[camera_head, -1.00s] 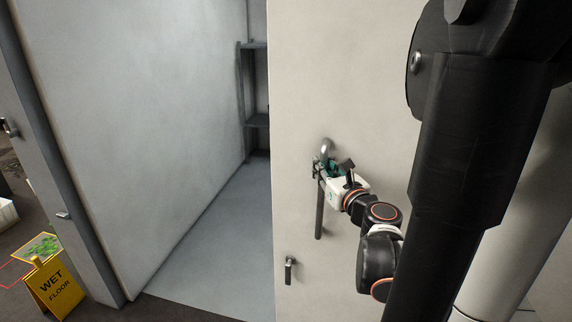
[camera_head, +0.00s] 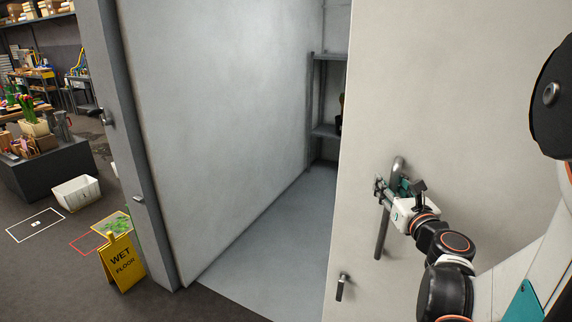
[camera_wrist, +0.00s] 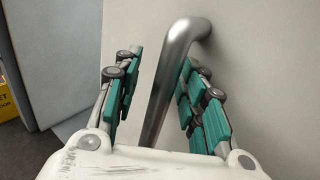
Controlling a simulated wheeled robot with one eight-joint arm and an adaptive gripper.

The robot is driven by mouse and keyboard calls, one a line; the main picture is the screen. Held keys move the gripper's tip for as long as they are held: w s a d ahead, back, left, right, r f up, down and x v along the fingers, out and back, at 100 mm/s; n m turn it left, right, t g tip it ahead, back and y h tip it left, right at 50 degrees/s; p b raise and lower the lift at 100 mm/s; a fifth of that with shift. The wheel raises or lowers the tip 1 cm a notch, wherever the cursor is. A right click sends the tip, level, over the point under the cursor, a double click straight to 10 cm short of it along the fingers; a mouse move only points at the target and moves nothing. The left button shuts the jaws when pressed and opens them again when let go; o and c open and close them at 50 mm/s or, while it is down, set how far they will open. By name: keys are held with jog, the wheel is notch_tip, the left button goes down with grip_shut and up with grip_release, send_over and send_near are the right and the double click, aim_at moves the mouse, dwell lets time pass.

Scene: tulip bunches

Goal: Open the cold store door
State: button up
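The cold store door (camera_head: 455,75) is a pale panel standing open at the right of the head view, with a wide gap beside its edge. Its long metal bar handle (camera_head: 381,235) runs down the door face; in the wrist view the bar (camera_wrist: 168,85) passes between my fingers. My gripper (camera_head: 385,188) is at the upper part of the handle. In the wrist view my gripper (camera_wrist: 160,95) has its teal-padded fingers apart, one on each side of the bar. The right finger is close to the bar, and a gap shows at the left finger. I cannot tell whether either touches.
The cold store's grey floor (camera_head: 280,250) and a shelf rack (camera_head: 327,130) show through the doorway. A small lever (camera_head: 342,287) sits low on the door. A yellow wet floor sign (camera_head: 124,262) stands left of the door frame, with a white crate (camera_head: 76,192) further left.

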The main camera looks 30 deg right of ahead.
jog(key=w+a, duration=0.9)
jog(key=w, duration=0.4)
jog(key=w+a, duration=1)
jog(key=w, duration=0.3)
jog(key=shift+w+a, duration=0.25)
jog(key=shift+w, duration=0.05)
jog(key=shift+s, duration=0.1)
